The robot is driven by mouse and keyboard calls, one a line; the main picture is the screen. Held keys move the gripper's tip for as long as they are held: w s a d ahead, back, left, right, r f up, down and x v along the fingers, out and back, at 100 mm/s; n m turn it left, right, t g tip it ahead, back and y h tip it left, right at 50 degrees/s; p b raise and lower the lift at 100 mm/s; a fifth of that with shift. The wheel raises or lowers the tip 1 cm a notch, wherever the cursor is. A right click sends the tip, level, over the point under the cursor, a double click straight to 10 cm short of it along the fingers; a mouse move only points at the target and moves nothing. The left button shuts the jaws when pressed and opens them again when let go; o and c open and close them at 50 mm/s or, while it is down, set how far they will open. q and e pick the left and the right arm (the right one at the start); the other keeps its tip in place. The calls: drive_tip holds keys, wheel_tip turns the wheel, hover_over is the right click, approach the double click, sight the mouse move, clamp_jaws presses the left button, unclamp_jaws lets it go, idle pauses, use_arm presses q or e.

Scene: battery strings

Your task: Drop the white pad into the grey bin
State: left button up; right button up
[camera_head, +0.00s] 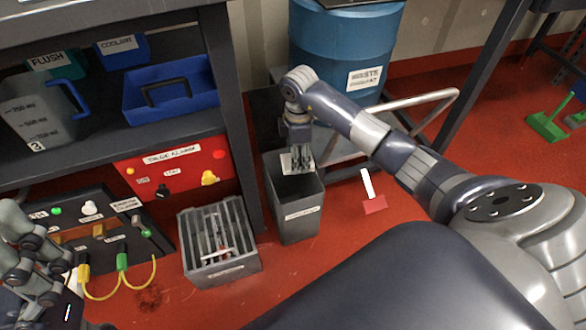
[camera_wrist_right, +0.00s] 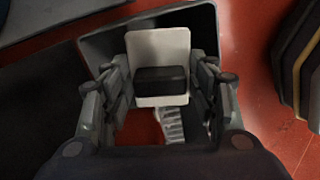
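The white pad (camera_head: 286,164) is at my right gripper (camera_head: 298,168), just above the mouth of the grey bin (camera_head: 297,213). In the right wrist view the white pad (camera_wrist_right: 160,97), with a black block on its face, sits between the two fingers of my right gripper (camera_wrist_right: 160,85), which appear closed on it. The dark opening of the grey bin (camera_wrist_right: 97,50) shows behind the pad there. My left gripper (camera_head: 38,268) is at the lower left, partly cut off by the frame edge; its fingers cannot be made out clearly.
A slatted grey crate (camera_head: 222,270) stands left of the bin. A shelf unit with a blue tray (camera_head: 172,90) is at the left, above a panel with yellow cables (camera_head: 103,296). A blue drum (camera_head: 345,45) stands behind.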

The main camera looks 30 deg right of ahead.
drive_tip(key=o, duration=0.4)
drive_tip(key=shift+o, duration=0.2)
wheel_tip(320, 180, up, 12)
idle(0.6)
